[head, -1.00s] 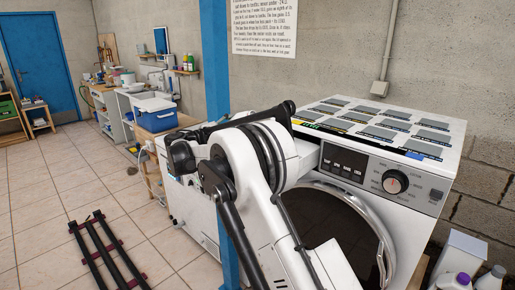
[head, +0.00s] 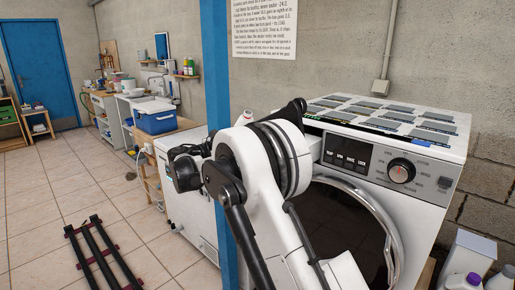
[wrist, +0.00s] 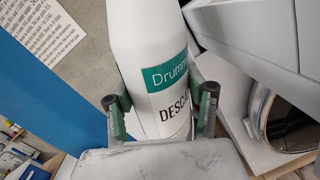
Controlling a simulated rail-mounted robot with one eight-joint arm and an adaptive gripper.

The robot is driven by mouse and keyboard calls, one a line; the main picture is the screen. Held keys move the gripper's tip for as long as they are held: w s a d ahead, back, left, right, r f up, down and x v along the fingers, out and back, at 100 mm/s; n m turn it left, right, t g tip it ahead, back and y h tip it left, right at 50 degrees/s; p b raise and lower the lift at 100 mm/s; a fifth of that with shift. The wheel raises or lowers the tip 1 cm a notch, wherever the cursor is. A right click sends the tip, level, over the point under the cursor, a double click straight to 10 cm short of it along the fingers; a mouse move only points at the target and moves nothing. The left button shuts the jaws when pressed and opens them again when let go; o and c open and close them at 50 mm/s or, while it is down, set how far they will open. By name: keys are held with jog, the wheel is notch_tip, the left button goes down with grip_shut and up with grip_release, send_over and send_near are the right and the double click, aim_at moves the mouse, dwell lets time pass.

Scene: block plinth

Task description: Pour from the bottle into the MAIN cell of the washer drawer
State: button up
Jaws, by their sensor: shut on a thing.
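A white bottle (wrist: 165,60) with a teal label reading "Drumm… DESCA…" is between the two fingers of my gripper (wrist: 160,107) in the wrist view, tilted in that picture; its top is cut off. My gripper is shut on it. In the head view a small white and red piece (head: 244,117), perhaps the bottle's top, shows behind my arm; the gripper itself is hidden there. The washer (head: 415,185) stands at the right, with buttons and a dial on its front. My arm covers its upper left front, so the drawer and its MAIN cell cannot be made out.
A blue post (head: 218,120) stands close left of my arm. Rows of grey plates with labels lie on the washer top. Purple-capped white containers (head: 462,282) stand at the lower right. A blue and white cooler (head: 156,116) sits on the bench behind. Floor at left holds a dark rail frame (head: 100,252).

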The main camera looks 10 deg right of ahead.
jog(key=shift+n, duration=0.5)
notch_tip(320, 180, down, 5)
jog(key=b, duration=0.3)
jog(key=shift+f, duration=0.2)
jog(key=shift+s+f, duration=0.1)
jog(key=shift+f, duration=0.25)
jog(key=shift+n+b, duration=0.7)
jog(key=shift+n, duration=1.3)
notch_tip(320, 180, up, 22)
jog(key=p, duration=1)
send_over(246, 118)
jog(key=w, duration=0.5)
jog(key=shift+s+a+y, duration=0.2)
jog(key=shift+a+y, duration=0.1)
jog(key=shift+a, duration=0.1)
jog(key=shift+r, duration=0.1)
